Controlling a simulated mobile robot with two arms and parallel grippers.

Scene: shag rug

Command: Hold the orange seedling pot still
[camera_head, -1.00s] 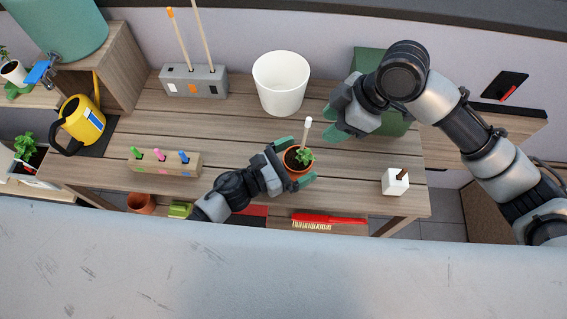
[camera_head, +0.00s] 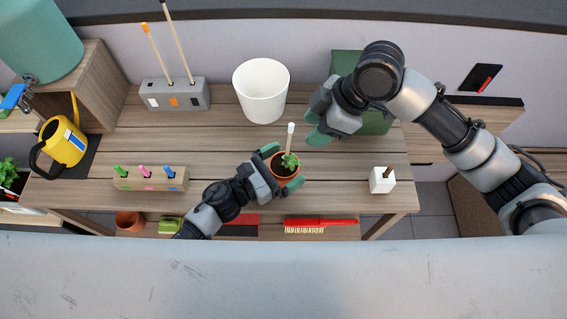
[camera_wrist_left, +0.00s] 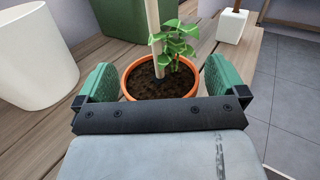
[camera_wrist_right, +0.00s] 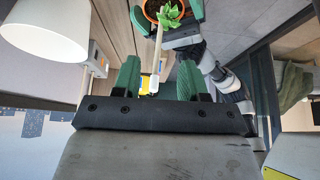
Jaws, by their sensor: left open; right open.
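The orange seedling pot (camera_head: 287,181) stands upright on the wooden bench, with dark soil, a green seedling (camera_head: 290,161) and a pale upright stick (camera_head: 290,137) in it. My left gripper (camera_head: 280,168) is open around the pot, one finger on each side. The left wrist view shows the pot (camera_wrist_left: 133,88) between the two green fingers; I cannot tell whether they touch it. My right gripper (camera_head: 313,128) is open and empty, above and to the right of the stick. The right wrist view shows the pot (camera_wrist_right: 150,12) beyond its fingers, with the stick pointing toward them.
A white pot (camera_head: 262,92) and a grey block with tall sticks (camera_head: 175,94) stand at the back. A wooden block with coloured pegs (camera_head: 150,178), a yellow watering can (camera_head: 66,146), a white cube (camera_head: 382,181) and a green box (camera_head: 346,63) surround the work area. A red brush (camera_head: 318,223) lies below.

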